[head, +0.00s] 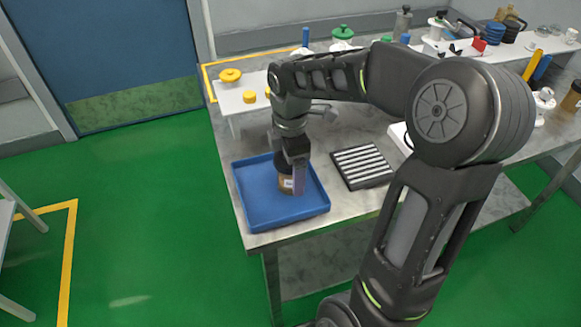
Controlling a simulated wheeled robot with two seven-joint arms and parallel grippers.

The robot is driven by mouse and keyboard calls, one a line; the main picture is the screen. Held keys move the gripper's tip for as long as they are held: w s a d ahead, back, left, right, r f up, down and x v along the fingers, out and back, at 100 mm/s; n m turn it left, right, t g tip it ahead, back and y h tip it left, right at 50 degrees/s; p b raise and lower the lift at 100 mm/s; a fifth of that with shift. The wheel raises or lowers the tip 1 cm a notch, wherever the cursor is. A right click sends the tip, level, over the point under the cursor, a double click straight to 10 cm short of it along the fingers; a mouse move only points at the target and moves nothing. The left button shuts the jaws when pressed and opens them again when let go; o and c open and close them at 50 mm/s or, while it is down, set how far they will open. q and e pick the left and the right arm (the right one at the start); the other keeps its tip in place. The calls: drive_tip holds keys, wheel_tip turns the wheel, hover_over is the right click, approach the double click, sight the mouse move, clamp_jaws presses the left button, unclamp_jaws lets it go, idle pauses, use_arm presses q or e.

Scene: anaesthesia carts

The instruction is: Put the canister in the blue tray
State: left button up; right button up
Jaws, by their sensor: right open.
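The blue tray (257,215) lies at the front left corner of the grey table. A brown canister (286,184) with a pale label and a dark top is inside the tray's outline, toward its right side. My right gripper (293,178) points down over the tray at the canister, with one finger in front of it. The jaws are open, and part of the canister is hidden behind the finger. I cannot tell whether the fingers touch it. My left gripper is not in view.
A black rack with pale bars (362,165) lies right of the tray. A white shelf (240,101) with yellow parts (230,75) stands behind it. Bottles and jars, one with a green lid (343,32), line the back. The table's left and front edges are close to the tray.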

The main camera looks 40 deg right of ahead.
wheel_tip(320, 180, up, 12)
drive_tip(key=shift+r, duration=0.2)
idle(0.5)
drive_tip(key=shift+f, duration=0.1)
idle(0.8)
